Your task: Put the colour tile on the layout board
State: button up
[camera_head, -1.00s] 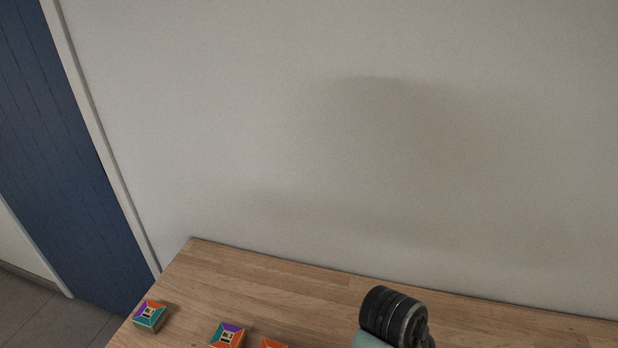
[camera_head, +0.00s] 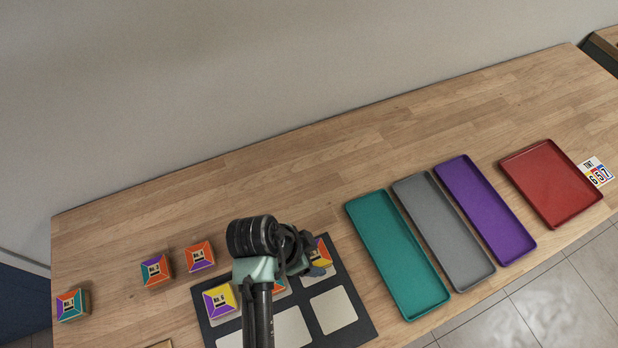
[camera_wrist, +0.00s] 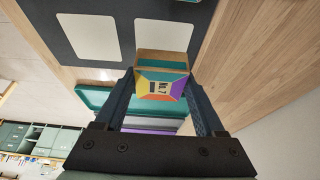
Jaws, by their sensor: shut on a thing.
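My gripper (camera_head: 312,268) is shut on a colour tile (camera_head: 321,248), over the far right part of the dark layout board (camera_head: 338,276). In the wrist view the held tile (camera_wrist: 162,84), with wooden sides and teal, purple, orange and yellow faces, sits between both fingers; its label seems to read No. 7. I cannot tell whether it touches the board. A No. 6 tile (camera_head: 220,300) lies on the board's left side. Another tile (camera_head: 280,287) shows partly behind my arm. Pale empty cells (camera_head: 333,310) show at the board's near side.
Loose tiles lie left of the board: one (camera_head: 199,257), another (camera_head: 156,270), and a third (camera_head: 72,304) near the table's left end. Teal (camera_head: 397,254), grey (camera_head: 444,231), purple (camera_head: 485,209) and red (camera_head: 551,184) trays stand right, beside a number card (camera_head: 596,171). The back table is clear.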

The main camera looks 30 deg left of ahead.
jog(key=shift+f, duration=2.1)
jog(key=shift+f, duration=0.1)
jog(key=o, duration=1.4)
jog(key=shift+c, duration=0.2)
